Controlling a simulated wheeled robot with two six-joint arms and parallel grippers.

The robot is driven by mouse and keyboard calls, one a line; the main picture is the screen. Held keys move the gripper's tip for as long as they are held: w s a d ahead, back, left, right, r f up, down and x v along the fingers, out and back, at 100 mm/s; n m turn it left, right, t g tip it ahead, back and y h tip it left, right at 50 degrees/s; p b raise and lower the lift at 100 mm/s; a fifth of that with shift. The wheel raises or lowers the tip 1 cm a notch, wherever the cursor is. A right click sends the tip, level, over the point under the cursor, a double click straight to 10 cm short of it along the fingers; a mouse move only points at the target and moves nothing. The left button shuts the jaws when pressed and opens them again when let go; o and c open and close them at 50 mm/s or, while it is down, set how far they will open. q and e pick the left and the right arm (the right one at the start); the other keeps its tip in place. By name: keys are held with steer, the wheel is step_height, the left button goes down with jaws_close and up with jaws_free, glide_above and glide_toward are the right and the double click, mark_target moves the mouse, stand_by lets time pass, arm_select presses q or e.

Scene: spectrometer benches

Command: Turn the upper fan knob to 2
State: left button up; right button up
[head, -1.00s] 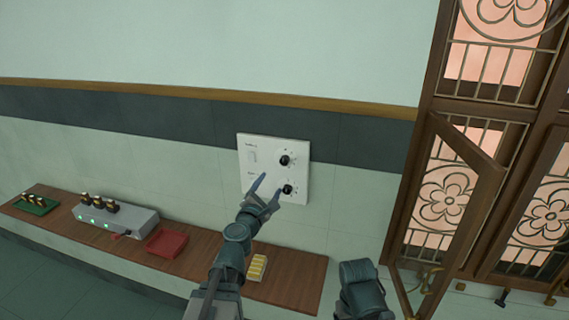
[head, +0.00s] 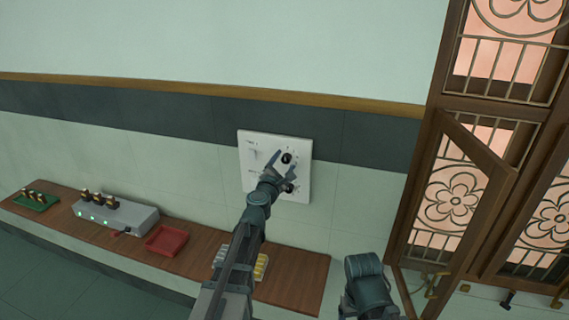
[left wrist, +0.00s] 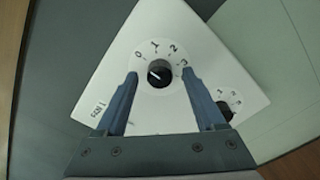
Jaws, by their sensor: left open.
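The white wall panel (head: 246,174) carries two dark round knobs. The upper fan knob (head: 287,157) has the numbers 0 to 3 around it in the left wrist view (left wrist: 159,73); a pale mark shows on its left side, nearest the 0. My left gripper (head: 285,160) is open at the upper knob. In the left wrist view, its two fingers (left wrist: 160,75) stand on either side of the knob with gaps; contact is not visible. The lower knob (head: 291,188) is partly hidden by the gripper.
A wooden shelf (head: 190,260) below holds a red tray (head: 166,240), a grey device (head: 130,218), a green rack (head: 36,203) and a yellow block set (head: 261,266). An open wooden lattice window leaf (head: 450,190) stands at the right.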

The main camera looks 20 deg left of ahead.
arm_select(q)
jaws_close()
steer(key=shift+m, duration=0.3)
steer(key=m, duration=0.7)
steer(key=shift+s+m, duration=0.1)
steer(key=shift+m, duration=0.2)
steer(key=m, duration=0.3)
steer(key=shift+m, duration=0.3)
steer(key=shift+d+m, duration=0.1)
steer(key=shift+m, duration=1.9)
